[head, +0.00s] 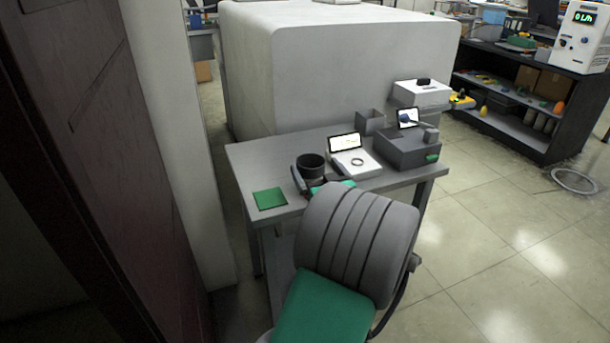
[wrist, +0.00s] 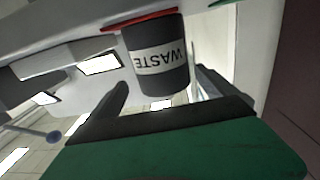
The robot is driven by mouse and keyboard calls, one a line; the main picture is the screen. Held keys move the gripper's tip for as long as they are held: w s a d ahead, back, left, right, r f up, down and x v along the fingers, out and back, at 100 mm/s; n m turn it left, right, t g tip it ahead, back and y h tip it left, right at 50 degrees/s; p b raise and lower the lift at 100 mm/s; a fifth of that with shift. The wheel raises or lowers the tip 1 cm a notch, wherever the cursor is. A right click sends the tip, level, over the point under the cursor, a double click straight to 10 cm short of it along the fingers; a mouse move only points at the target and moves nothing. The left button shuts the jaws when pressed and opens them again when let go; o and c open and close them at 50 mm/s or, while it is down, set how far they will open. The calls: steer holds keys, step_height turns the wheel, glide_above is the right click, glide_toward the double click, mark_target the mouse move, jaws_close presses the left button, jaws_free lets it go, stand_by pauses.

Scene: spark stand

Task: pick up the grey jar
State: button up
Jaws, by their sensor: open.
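A dark grey jar (head: 310,163), open at the top, stands upright on the grey table. In the wrist view the jar (wrist: 158,82) appears upside down, with a white label reading "WASTE". My gripper (head: 311,182) is open at the near side of the jar, low over the table. In the wrist view my gripper (wrist: 160,90) has a dark finger on each side of the jar. I cannot tell whether either finger touches it. My arm hides part of the table's front edge in the head view.
A green square mat (head: 270,198) lies left of the jar. A white device with a screen (head: 355,162) is close on its right. A grey box (head: 406,150) and a grey open bin (head: 370,123) stand further right. A white wall block (head: 340,70) is behind the table.

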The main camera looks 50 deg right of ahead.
mark_target(307, 157)
steer(key=x, duration=0.6)
steer(key=shift+w+a, duration=0.2)
steer(key=shift+a, duration=0.1)
steer(key=c, duration=1.8)
steer(key=shift+c, duration=0.6)
steer(key=shift+r, duration=0.1)
